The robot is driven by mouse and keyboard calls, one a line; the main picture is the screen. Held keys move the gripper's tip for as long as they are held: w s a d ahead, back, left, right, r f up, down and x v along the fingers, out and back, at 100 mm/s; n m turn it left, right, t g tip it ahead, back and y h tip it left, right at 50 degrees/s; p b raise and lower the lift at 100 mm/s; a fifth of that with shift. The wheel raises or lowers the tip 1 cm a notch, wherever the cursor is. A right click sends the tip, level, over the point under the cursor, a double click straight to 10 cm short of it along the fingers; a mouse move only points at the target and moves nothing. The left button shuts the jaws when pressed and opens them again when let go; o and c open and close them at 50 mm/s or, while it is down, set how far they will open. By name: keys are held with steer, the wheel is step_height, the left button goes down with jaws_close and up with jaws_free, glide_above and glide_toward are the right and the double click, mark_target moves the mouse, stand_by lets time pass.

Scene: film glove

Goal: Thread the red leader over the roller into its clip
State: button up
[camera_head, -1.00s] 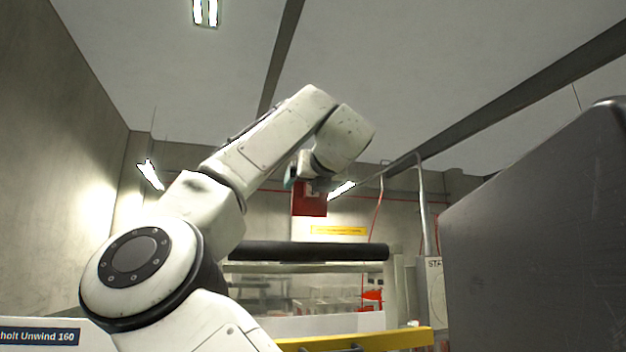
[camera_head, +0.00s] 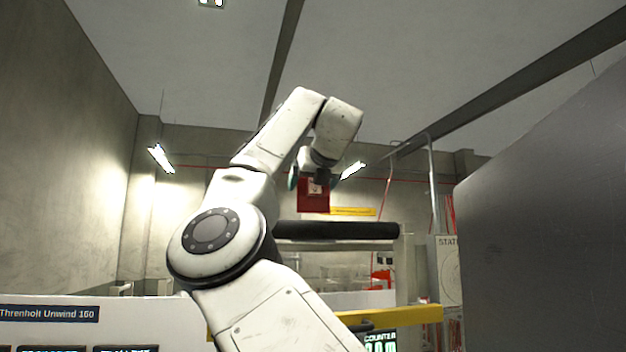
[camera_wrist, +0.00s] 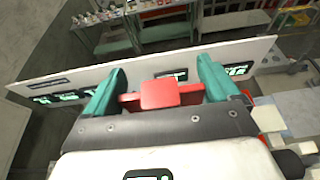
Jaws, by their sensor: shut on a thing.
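My gripper (camera_wrist: 160,84) shows in the wrist view with two teal fingers, shut on the red leader (camera_wrist: 172,94), whose flat red block sits between them. In the head view my gripper (camera_head: 316,180) is up high, partly hidden by my own wrist, and the red leader (camera_head: 313,200) hangs as a red sheet below it. The black roller (camera_head: 337,230) lies horizontally below the red sheet in the picture, with a visible gap that I cannot judge in depth. I cannot make out the clip in either view.
A large grey panel (camera_head: 545,230) fills the right side. A yellow bar (camera_head: 405,315) runs below the roller. A white panel labelled Threnholt Unwind 160 (camera_head: 150,308) stands low at left. In the wrist view, shelves with small items (camera_wrist: 130,25) stand beyond a white panel.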

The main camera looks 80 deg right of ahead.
mark_target(314, 204)
steer(key=shift+f, duration=0.2)
stand_by(0.3)
steer(key=shift+f, duration=0.75)
steer(key=shift+f+b, duration=0.6)
steer(key=shift+f, duration=1.5)
stand_by(1.2)
steer(key=o, duration=0.8)
steer(key=b+v, duration=0.2)
steer(key=v, duration=0.8)
steer(key=shift+s+a+b, duration=0.2)
steer(key=shift+a+b, duration=0.1)
